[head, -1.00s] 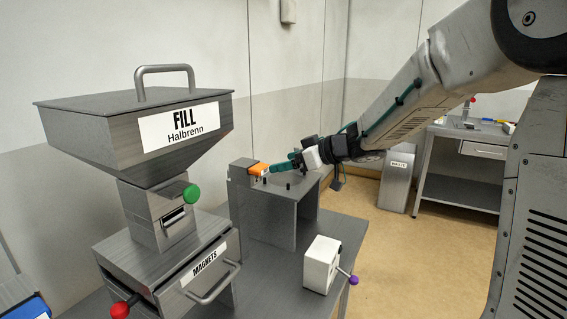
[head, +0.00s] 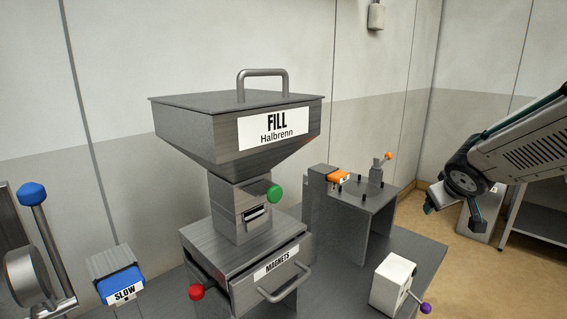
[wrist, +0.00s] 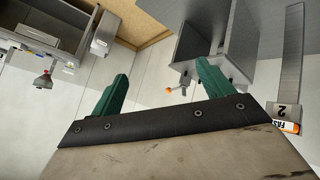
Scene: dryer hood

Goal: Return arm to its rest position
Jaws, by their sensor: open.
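My gripper (head: 452,215) hangs at the right of the head view, pointing down. It is open and empty, with free air between it and the metal stand (head: 382,212) to its left. In the wrist view both teal fingers of my gripper (wrist: 160,82) are spread apart with nothing between them. The orange knob also shows beyond the fingers in the wrist view (wrist: 168,90).
A hopper marked FILL (head: 238,135) stands over a MAGNETS drawer (head: 270,275) with a bar handle. A white box (head: 392,284) with a purple knob sits at the bench's front right. Another bench (head: 535,222) stands behind my arm.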

